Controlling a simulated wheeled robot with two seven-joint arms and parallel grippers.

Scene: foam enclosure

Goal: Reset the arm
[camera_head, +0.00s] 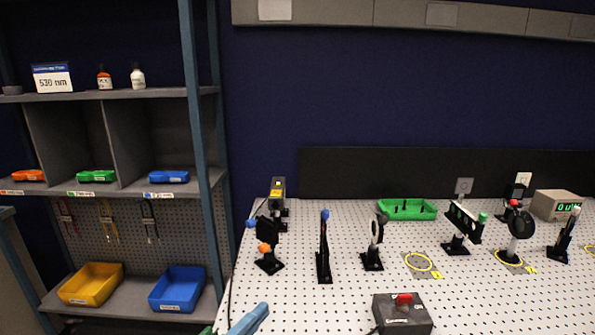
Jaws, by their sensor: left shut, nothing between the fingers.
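My left gripper (250,318) seems to show only as a small light-blue piece at the bottom edge, left of the centre, over the front left of the perforated table (300,300). It is shut and nothing shows in it. The rest of that arm is cut off by the frame. My right gripper is not in view.
Black optical mounts (323,262) stand upright in a row across the table. A green tray (407,209) and a meter (556,205) stand behind. Left is a shelf (130,188) with yellow (90,284) and blue (177,289) bins. The table's front left is mostly clear.

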